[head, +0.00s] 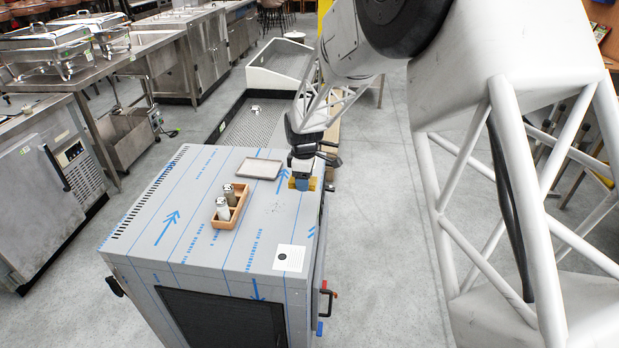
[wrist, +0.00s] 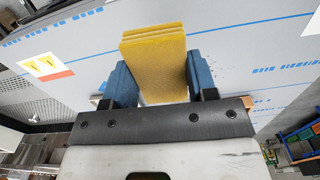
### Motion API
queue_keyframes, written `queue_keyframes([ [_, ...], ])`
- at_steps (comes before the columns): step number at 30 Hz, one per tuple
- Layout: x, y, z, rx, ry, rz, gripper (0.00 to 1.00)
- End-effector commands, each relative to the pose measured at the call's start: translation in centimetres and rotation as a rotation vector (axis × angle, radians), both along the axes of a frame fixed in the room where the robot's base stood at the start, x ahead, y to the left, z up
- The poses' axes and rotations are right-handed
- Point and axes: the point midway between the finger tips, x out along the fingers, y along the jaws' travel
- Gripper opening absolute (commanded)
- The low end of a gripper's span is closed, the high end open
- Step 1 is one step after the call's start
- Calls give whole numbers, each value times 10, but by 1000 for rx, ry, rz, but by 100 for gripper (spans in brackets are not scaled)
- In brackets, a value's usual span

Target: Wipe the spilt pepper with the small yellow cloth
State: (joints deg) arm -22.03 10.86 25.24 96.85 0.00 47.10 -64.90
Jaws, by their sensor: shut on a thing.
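The small yellow cloth (wrist: 155,62) is a folded, layered pad held between the blue fingers of my gripper (wrist: 153,80) in the wrist view. In the head view my gripper (head: 303,176) is at the right edge of the cabinet top, and a bit of the yellow cloth (head: 292,184) shows beside its blue fingers. I cannot tell whether the cloth touches the surface. The spilt pepper (head: 274,209) shows as faint dark specks on the cabinet top, nearer the camera and left of my gripper. A few specks also show right of the cloth in the wrist view.
The cabinet top (head: 190,220) is grey with blue lines and arrows. A wooden caddy (head: 230,221) with two shakers (head: 229,194) stands left of the pepper. A shallow grey tray (head: 262,168) lies behind it. A white card (head: 289,258) with a black dot lies near the front edge.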

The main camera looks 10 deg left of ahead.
Motion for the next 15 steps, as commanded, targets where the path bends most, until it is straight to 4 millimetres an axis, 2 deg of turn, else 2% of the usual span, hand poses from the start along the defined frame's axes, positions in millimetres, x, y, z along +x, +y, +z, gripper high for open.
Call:
queue_keyframes([
  [9, -57, 46, 16, 1, -2, 4, 33],
  [15, -90, 68, 22, 1, -1, 3, 33],
])
